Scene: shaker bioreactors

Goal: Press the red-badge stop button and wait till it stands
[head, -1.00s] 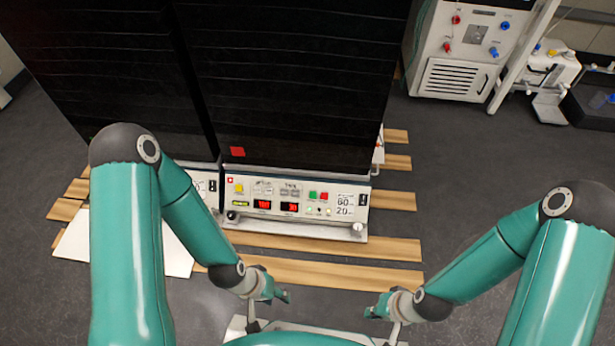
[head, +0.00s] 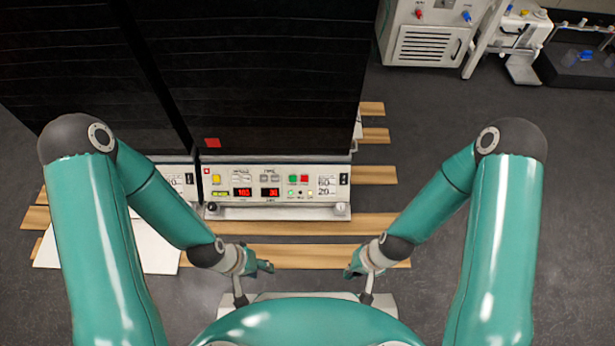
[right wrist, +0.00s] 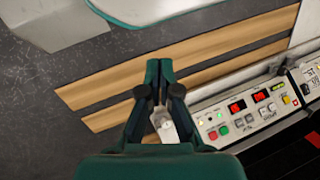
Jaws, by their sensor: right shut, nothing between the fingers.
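The shaker's white control panel (head: 265,186) carries a small red badge (head: 207,171) at its upper left. A red button (head: 304,179) sits beside a green button (head: 292,179); both also show in the right wrist view, red (right wrist: 212,135) and green (right wrist: 224,130). Two red-lit displays (head: 243,192) are on; their digits are too small to read surely. My right gripper (head: 349,272) is shut and empty, in front of the panel and apart from it; its closed fingers show in the right wrist view (right wrist: 159,72). My left gripper (head: 268,267) is also apart from the panel; its jaws are unclear.
A tall black cabinet front (head: 250,80) with a red square (head: 212,142) rises above the panel. A second panel (head: 178,181) adjoins on the left. Wooden slats (head: 330,224) lie around the base. A white machine (head: 425,40) stands at the back right. Floor at right is clear.

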